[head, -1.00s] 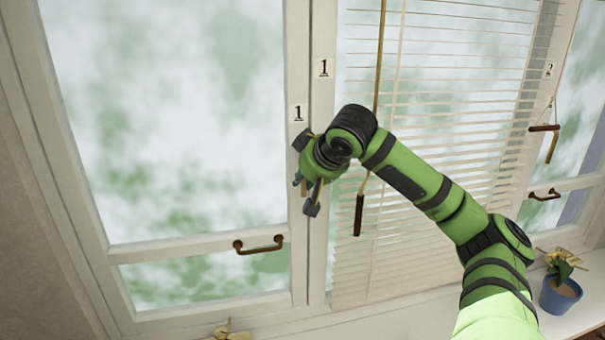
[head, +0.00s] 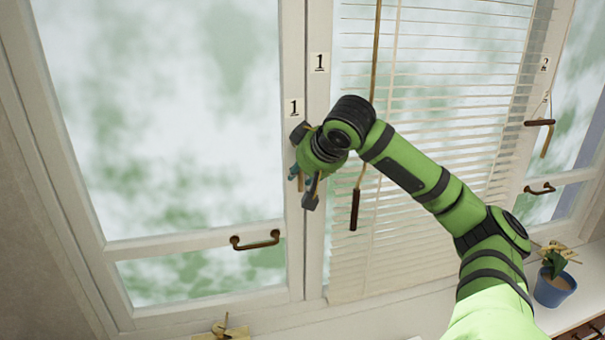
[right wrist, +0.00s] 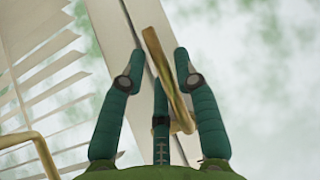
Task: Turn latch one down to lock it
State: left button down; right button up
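Latch one is a brass lever (right wrist: 167,80) on the white window frame, tilted in the right wrist view. My right gripper (right wrist: 160,68) has its teal fingers apart on either side of the lever. The lever lies closer to the finger on the right of that view; I cannot tell whether they touch. My left gripper is not in view.
A white blind (head: 420,240) with a hanging wooden pull (head: 354,210) is right of the gripper, behind my arm. A copper-coloured window handle (head: 255,241) is lower left. A blue flower pot (head: 553,290) stands on the sill at right.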

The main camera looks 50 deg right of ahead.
jog(key=v, duration=1.1)
jog(key=shift+s+d, duration=0.1)
